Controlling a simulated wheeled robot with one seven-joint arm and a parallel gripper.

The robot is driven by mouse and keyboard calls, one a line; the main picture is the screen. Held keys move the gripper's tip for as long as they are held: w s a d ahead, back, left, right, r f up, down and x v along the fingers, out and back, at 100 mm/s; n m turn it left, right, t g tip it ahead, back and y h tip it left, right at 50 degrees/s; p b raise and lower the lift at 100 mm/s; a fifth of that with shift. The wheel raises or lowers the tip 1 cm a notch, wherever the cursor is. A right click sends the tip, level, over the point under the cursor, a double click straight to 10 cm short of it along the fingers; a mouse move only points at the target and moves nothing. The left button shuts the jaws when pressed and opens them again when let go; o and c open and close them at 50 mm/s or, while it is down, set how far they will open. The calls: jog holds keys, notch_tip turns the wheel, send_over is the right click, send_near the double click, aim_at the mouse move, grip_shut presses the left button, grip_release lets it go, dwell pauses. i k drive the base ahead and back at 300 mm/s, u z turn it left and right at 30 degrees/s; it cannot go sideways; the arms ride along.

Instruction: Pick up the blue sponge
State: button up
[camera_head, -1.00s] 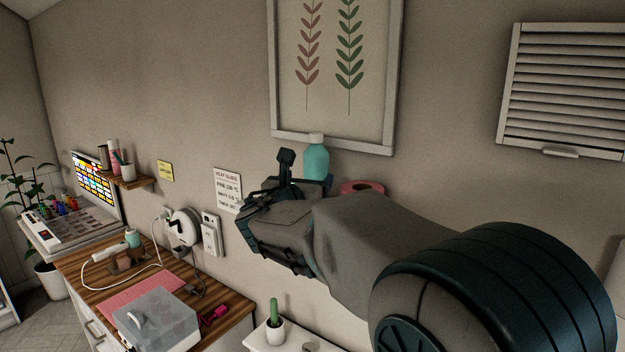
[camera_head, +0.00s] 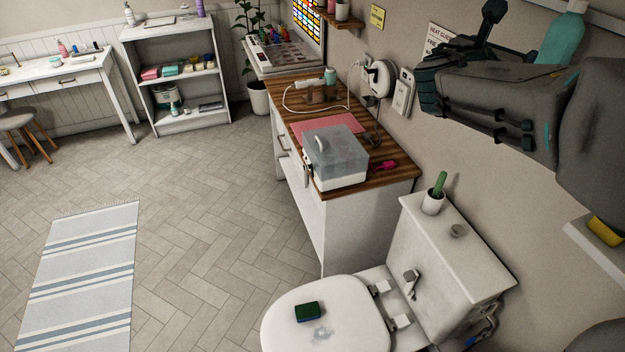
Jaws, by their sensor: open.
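A small sponge (camera_head: 308,312) with a dark green top and a blue lower side lies flat on the closed white toilet lid (camera_head: 345,330), at the bottom of the head view. My gripper (camera_head: 432,84) is at the upper right, raised near the wall and well apart from the sponge. It is open, and I see nothing held in it. Its fingertips are partly hidden by its dark body.
A wooden-topped cabinet (camera_head: 385,182) with a clear-lidded box (camera_head: 335,158) is behind. A yellow sponge (camera_head: 606,231) sits at the right. The floor at left is open.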

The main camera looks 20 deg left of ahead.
aim_at(310, 311)
jog(key=u, duration=1.35)
